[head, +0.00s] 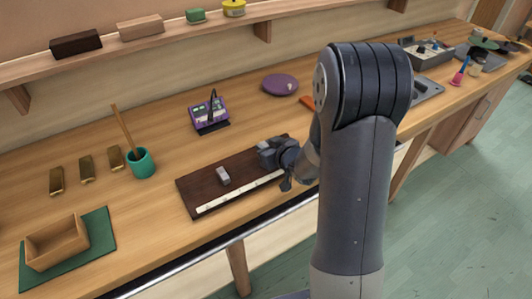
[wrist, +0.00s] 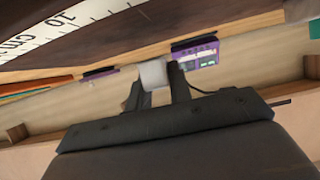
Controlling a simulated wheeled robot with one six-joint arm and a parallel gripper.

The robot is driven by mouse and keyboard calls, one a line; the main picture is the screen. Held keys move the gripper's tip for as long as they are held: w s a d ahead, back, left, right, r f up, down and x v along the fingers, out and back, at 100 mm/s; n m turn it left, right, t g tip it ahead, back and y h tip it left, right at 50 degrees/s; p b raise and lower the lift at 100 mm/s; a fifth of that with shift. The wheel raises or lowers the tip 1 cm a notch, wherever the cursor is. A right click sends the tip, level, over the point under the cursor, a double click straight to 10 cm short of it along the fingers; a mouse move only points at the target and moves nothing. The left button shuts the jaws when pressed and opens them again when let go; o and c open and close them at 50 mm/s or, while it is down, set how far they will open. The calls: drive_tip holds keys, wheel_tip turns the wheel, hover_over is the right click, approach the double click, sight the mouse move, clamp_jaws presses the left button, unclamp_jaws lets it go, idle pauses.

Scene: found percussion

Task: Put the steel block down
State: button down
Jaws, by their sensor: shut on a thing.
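My gripper (wrist: 155,84) is shut on a small pale grey block (wrist: 153,73), which shows between the two fingers in the wrist view. In the head view my gripper (head: 272,153) is over the right part of a dark board (head: 205,190) with a white ruler strip (head: 240,191) along its front edge. Another small grey block (head: 223,176) sits on the board, left of my gripper. I cannot tell for sure whether the held block touches the board. Its underside is hidden in the head view.
A purple device (head: 210,115) stands behind the board, with a purple disc (head: 280,84) to its right. A teal cup (head: 141,162) with a stick, several brass bars (head: 87,169) and a wooden box (head: 57,243) on a green mat (head: 101,233) are left. Board space between the blocks is bare.

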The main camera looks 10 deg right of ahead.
drive_tip(key=shift+f, duration=1)
drive_tip(key=shift+f, duration=0.2)
drive_tip(key=c, duration=1.3)
unclamp_jaws()
